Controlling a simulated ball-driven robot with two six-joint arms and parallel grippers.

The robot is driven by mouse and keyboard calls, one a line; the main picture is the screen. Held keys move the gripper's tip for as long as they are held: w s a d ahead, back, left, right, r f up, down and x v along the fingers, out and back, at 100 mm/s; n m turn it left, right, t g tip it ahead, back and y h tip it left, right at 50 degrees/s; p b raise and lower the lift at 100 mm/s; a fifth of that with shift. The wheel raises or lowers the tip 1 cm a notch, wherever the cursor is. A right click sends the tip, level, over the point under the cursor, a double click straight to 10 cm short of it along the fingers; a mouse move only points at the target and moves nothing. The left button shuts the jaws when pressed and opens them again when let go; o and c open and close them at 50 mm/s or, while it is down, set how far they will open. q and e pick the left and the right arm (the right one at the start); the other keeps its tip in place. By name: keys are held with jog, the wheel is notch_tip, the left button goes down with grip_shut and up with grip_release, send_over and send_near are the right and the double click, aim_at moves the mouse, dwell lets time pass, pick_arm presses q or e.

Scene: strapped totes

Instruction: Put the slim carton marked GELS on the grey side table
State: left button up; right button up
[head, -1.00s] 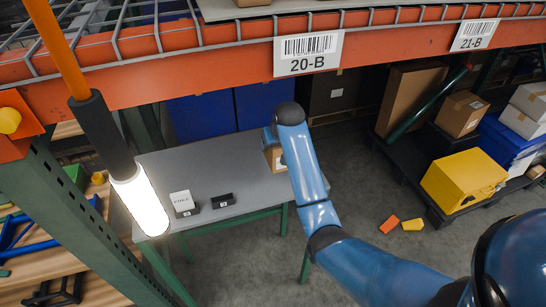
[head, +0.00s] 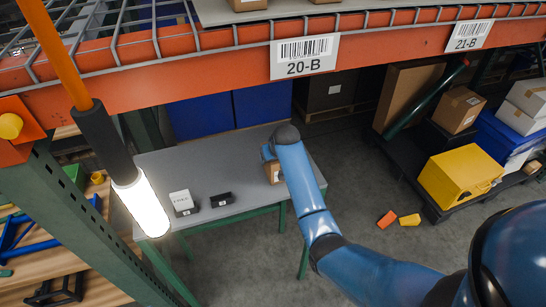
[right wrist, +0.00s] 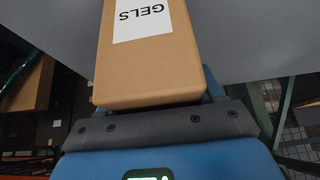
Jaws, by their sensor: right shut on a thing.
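The slim carton marked GELS (right wrist: 150,60) is brown with a white label, upside down in the right wrist view. My right gripper (right wrist: 160,112) is shut on its near end. In the head view the carton (head: 274,173) shows as a small brown patch at the right part of the grey side table (head: 228,150), partly hidden by my right arm. The grey table top (right wrist: 245,40) spreads behind the carton in the wrist view. I cannot tell whether the carton touches it. My left gripper is not in view.
A white box (head: 181,200) and a small black item (head: 221,200) stand on the table's front left. The middle of the table top is clear. An orange rack beam (head: 200,65) crosses above. A lit lamp (head: 140,205) hangs at left. A yellow case (head: 460,178) is at right.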

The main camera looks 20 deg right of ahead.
jog(key=o, duration=1.3)
jog(key=shift+c, duration=0.2)
jog(key=shift+r, duration=0.15)
jog(key=b+v, duration=0.1)
jog(key=v, duration=1)
jog(key=shift+s+r+b, duration=0.2)
jog(key=shift+r+b, duration=0.1)
jog(key=shift+b, duration=0.05)
jog(key=s+f+t, duration=0.1)
jog(key=f, duration=0.2)
jog(key=s+f+t, duration=0.1)
jog(key=s+f, duration=0.1)
jog(key=f, duration=0.2)
jog(key=s+f, duration=0.2)
jog(key=f, duration=0.1)
jog(key=shift+s+f+t, duration=0.15)
jog(key=shift+f+t, duration=0.2)
jog(key=shift+t, duration=0.05)
jog(key=s+f+t, duration=0.2)
jog(key=s+t, duration=0.4)
jog(key=s, duration=1.5)
jog(key=s+r+t, duration=0.3)
jog(key=s+r, duration=0.4)
jog(key=s, duration=0.3)
jog(key=shift+d, duration=0.15)
